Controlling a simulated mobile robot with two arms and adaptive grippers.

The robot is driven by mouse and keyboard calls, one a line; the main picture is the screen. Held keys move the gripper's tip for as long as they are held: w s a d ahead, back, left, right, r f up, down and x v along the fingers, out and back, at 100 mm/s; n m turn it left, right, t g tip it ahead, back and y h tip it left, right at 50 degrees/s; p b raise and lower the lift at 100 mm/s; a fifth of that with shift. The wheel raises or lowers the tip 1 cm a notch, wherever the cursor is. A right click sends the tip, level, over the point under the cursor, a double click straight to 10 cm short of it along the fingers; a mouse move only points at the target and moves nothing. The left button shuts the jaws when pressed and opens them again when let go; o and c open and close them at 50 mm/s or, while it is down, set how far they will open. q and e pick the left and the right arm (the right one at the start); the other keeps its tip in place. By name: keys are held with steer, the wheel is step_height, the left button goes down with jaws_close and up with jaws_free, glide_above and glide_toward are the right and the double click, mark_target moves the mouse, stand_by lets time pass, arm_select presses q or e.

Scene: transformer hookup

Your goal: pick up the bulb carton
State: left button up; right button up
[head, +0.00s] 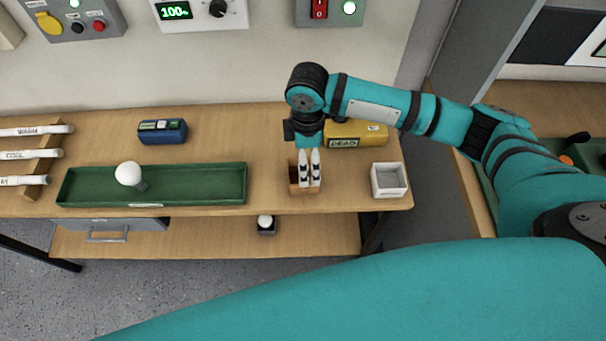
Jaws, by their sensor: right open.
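A small brown box (304,191), which looks like the bulb carton, stands on the wooden bench near its front edge. My right gripper (309,182) points down directly over it, with pale fingertips in front of or inside the box's outline. The fingers are open, with a narrow gap between them. I cannot tell whether they touch the box. The fingers hide much of the box and whatever is in it. My left gripper is not in view.
A white square bin (388,193) stands right of the box. A yellow "DEAD" case (358,134) is behind. A green tray (215,184) with a white bulb (129,174) lies left, near a blue device (163,132). A small dark holder (267,230) with a bulb sits on the lower shelf.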

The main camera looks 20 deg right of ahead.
mark_target(292, 163)
steer(key=shift+f, duration=0.85)
steer(key=shift+s+a+f+p, duration=0.15)
steer(key=shift+f+p, duration=0.1)
steer(key=shift+f, duration=0.65)
steer(key=shift+a+f+p, duration=0.2)
steer(key=shift+f, duration=0.75)
steer(key=shift+s+a+f+p, duration=0.15)
steer(key=shift+f+p, duration=0.1)
steer(key=shift+f, duration=0.65)
steer(key=shift+w, duration=0.1)
steer(key=shift+c, duration=0.3)
steer(key=c, duration=1)
steer(key=shift+o, duration=0.2)
